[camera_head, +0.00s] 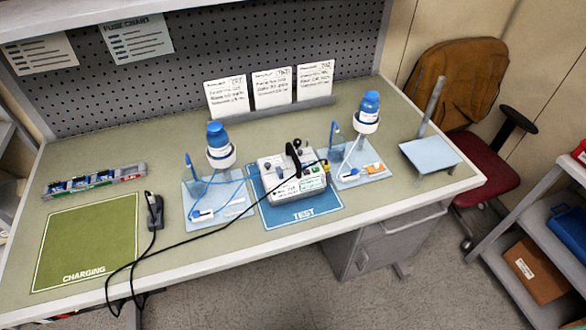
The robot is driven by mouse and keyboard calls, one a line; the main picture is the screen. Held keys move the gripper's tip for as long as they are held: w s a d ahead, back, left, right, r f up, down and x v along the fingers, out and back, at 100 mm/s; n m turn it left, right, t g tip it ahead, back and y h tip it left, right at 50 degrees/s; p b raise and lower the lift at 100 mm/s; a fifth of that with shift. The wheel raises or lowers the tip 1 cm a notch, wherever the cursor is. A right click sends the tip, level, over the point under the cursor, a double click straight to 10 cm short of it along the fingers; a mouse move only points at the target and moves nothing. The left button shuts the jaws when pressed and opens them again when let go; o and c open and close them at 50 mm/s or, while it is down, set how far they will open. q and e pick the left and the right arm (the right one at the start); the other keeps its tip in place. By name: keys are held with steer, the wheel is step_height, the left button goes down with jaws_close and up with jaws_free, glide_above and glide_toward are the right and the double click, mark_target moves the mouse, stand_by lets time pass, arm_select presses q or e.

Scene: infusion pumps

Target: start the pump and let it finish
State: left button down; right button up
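A white infusion pump (292,176) stands on the blue TEST mat (272,216) at the middle of the bench. It has a dark handle on top and small green and dark parts on its front, too small to read. A black cable runs from the pump across the bench to a black plug or adapter (154,210) on the left. Blue-capped bottles stand at the pump's left (218,144) and right (367,112), each by a light blue tray with thin blue tubing. Neither of my grippers is in view.
A green CHARGING mat (86,243) lies empty at the bench's left, with a grey parts rack (95,180) behind it. Several white cards (272,88) stand at the back. A scale-like stand (430,154) is at the right end. A red chair (479,165) and shelf cart are beyond.

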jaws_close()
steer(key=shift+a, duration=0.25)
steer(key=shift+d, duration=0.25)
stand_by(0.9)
